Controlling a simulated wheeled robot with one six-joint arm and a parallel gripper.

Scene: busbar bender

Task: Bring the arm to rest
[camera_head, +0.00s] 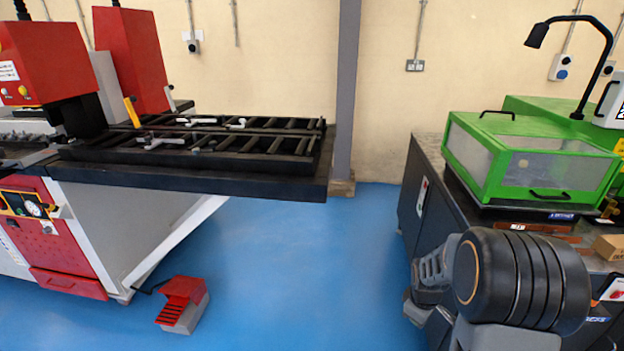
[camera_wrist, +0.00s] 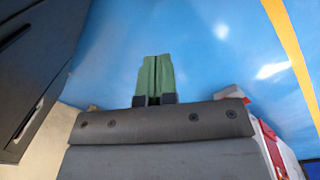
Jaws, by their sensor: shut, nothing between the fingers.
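My gripper (camera_wrist: 153,80) shows in the wrist view as two green fingers pressed together, with nothing between them. Blue floor lies beyond the fingertips. In the head view my arm (camera_head: 520,280) is folded at the lower right, in front of the dark bench with the green-framed machine. The gripper's fingers cannot be made out in the head view.
A dark bench (camera_head: 423,165) carries a green guarded box (camera_head: 530,160) and a lamp. At left stands a red and white machine with a black roller table (camera_head: 200,178). A red foot pedal (camera_head: 183,303) sits on the floor. The blue floor (camera_head: 310,270) between is clear.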

